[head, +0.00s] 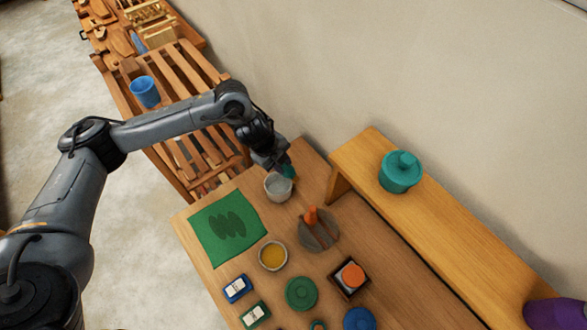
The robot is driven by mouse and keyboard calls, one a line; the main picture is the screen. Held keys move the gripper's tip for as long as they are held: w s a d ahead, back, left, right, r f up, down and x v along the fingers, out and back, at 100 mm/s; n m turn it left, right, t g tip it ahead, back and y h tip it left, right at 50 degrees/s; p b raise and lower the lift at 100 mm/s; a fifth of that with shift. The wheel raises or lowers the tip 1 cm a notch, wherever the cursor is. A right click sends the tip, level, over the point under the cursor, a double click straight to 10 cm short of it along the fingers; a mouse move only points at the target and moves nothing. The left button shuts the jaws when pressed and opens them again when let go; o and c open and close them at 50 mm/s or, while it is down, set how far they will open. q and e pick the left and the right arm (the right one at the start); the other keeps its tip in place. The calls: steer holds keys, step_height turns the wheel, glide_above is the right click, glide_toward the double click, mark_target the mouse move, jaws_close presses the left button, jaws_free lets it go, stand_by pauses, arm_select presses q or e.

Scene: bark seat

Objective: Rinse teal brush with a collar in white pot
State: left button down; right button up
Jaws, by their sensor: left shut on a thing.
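The white pot (277,189) stands on the wooden table near its far end. My left gripper (283,167) is right at the pot's far rim and is shut on the teal brush (289,172). Only a small teal part of the brush shows, at the far right of the pot's rim. The gripper hides most of the brush, and its collar cannot be made out. I cannot tell whether the brush's tip is inside the pot or just above it. My right gripper is not in view.
A green mat (228,225) with dark marks lies left of the pot. A grey round piece with an orange upright part (318,235), a yellow-filled bowl (273,256) and several small items crowd the nearer table. A raised shelf (440,215) holding a teal lidded jar (401,172) runs along the right.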

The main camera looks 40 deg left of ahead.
arm_select(q)
steer(key=a+f+m+b, duration=0.2)
steer(key=a+f+b, duration=0.4)
steer(key=f+b, duration=0.1)
steer(key=shift+s+a+f+h, duration=0.2)
steer(key=shift+s+f+h, duration=0.15)
steer(key=shift+f, duration=0.15)
stand_by(0.6)
steer(key=shift+f, duration=0.45)
stand_by(0.7)
stand_by(0.4)
steer(key=shift+f, duration=0.1)
stand_by(1.0)
